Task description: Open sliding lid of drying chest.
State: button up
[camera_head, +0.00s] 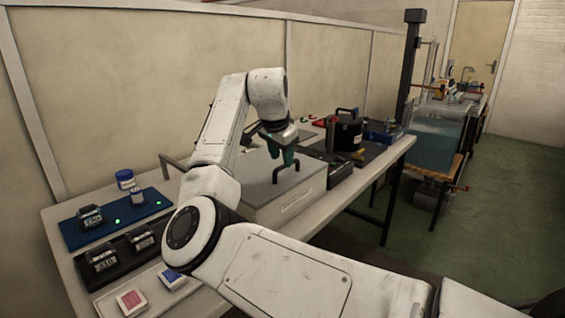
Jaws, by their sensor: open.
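The drying chest (292,208) is a pale grey box on the white bench, in the middle of the view. Its flat grey lid (252,183) covers the top as far as I can see; my arm hides part of its left side. A dark bar handle (284,172) stands up from the lid. My gripper (283,158), with green fingers, points down right at the handle. The fingers are open. I cannot tell whether they touch the handle or stand just around or behind it.
A black lidded pot (345,131) stands on a dark mat behind the chest. A blue mat (115,221) at the left bears weights and small jars. A black tray (122,258) and pink and blue boxes lie in front. A glass tank (437,138) stands beyond the bench.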

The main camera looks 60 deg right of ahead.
jog(key=shift+x, duration=1.2)
jog(key=shift+c, duration=0.3)
grip_shut()
